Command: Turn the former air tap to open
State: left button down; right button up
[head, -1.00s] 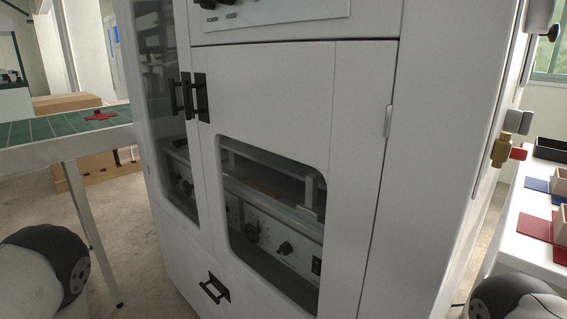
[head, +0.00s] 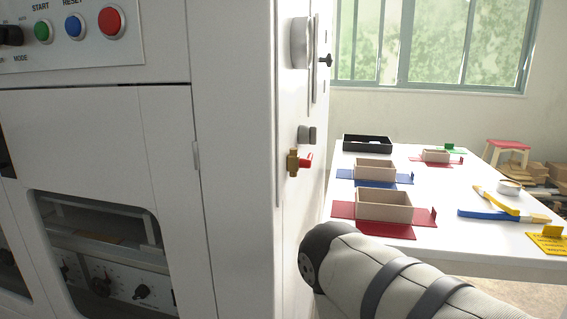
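The air tap sits on the right side face of the white former cabinet (head: 232,150). Neither of my grippers is in view.
A grey knob (head: 306,134) is just above the tap, with a round gauge-like part (head: 301,43) higher up. A white table (head: 465,235) with a black tray (head: 367,144), beige boxes on coloured mats and brushes stands to the right. A front panel carries coloured buttons (head: 76,26).

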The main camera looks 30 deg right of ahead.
aim_at(303, 163)
jog(key=l+z, duration=0.15)
jog(key=z, duration=0.3)
jog(key=l+z, duration=0.1)
jog(key=z, duration=0.35)
